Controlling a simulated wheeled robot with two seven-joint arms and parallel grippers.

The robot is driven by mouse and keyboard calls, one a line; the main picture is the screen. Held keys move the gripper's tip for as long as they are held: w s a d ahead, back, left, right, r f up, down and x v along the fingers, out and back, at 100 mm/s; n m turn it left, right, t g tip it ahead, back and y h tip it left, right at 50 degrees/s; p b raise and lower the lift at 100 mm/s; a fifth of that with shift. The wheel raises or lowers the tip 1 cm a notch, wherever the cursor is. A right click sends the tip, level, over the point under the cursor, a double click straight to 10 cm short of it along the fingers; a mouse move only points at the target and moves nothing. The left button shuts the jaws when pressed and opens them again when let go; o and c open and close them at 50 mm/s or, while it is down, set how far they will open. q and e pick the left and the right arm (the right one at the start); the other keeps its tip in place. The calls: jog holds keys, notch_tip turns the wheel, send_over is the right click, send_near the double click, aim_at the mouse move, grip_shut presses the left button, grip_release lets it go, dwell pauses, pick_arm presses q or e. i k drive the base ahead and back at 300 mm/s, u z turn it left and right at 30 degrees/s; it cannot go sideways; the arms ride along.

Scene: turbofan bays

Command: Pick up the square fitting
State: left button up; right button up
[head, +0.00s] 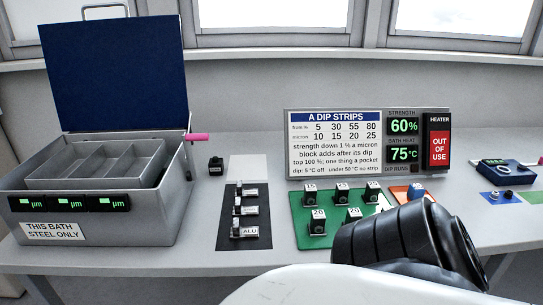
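Small metal fittings with white labels stand in a column on a black mat (229,239) in the middle of the table. The front fitting (244,229) has a label reading ALU; the middle fitting (244,210) and back fitting (244,193) have labels too small to read. I cannot tell which, if any, is the square one. A small dark block (216,166) stands alone behind the mat. A dark knobbed piece (507,195) sits on a blue mat at the right. Neither gripper shows; a black and white arm part of mine covers the front right.
An open grey bath box (95,216) marked "THIS BATH STEEL ONLY" holds a divided tray (120,165), lid raised. A green mat (299,228) carries several numbered dark blocks. A sign panel (335,148) stands behind, its heater marked "OUT OF USE". A pale patch (243,167) is bare.

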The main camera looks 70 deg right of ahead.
aim_at(317, 227)
jog(key=i, duration=1.55)
jog(key=z, duration=2.2)
